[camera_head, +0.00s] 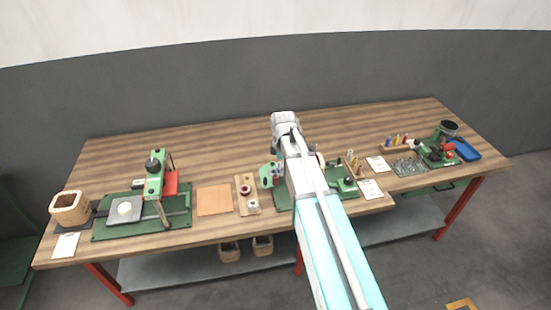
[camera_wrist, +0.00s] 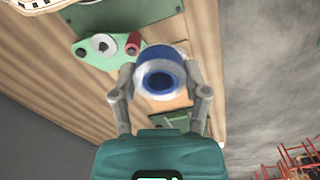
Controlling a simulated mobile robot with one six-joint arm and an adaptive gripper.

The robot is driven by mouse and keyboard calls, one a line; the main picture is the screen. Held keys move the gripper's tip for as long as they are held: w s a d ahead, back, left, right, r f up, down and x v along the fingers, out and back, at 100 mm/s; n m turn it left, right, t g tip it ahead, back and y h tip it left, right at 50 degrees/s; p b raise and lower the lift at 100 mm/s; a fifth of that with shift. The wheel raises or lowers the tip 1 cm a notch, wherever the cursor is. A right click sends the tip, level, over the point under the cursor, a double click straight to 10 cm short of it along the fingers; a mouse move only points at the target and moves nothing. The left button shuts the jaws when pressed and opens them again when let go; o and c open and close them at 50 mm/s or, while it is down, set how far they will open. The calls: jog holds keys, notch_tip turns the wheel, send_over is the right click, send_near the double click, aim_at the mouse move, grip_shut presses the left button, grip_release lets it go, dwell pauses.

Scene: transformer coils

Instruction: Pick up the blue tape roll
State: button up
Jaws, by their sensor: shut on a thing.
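The blue tape roll (camera_wrist: 161,60), a blue ring with a pale outer band and an open centre, shows in the wrist view. My gripper (camera_wrist: 162,76) is shut on it, with one finger against each side. The roll covers part of the wooden bench behind it. In the head view my own arm hides the roll and the gripper fingers.
In the wrist view a green machine part (camera_wrist: 105,50) with a white disc and a red cylinder lies beyond the roll. In the head view the wooden bench (camera_head: 215,145) has clear room at its back. A green winding device (camera_head: 155,180) stands left, and a blue tray (camera_head: 466,150) lies far right.

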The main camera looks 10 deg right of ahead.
jog(key=shift+s+d+r+p, duration=0.1)
jog(key=shift+s+r+p, duration=0.15)
jog(key=shift+s, duration=0.4)
jog(key=shift+s+r+p, duration=0.1)
jog(key=shift+s+r, duration=0.2)
jog(key=shift+s, duration=0.3)
jog(key=shift+f, duration=0.15)
jog(key=shift+f+b, duration=0.55)
jog(key=shift+b, duration=0.15)
jog(key=shift+s, duration=0.1)
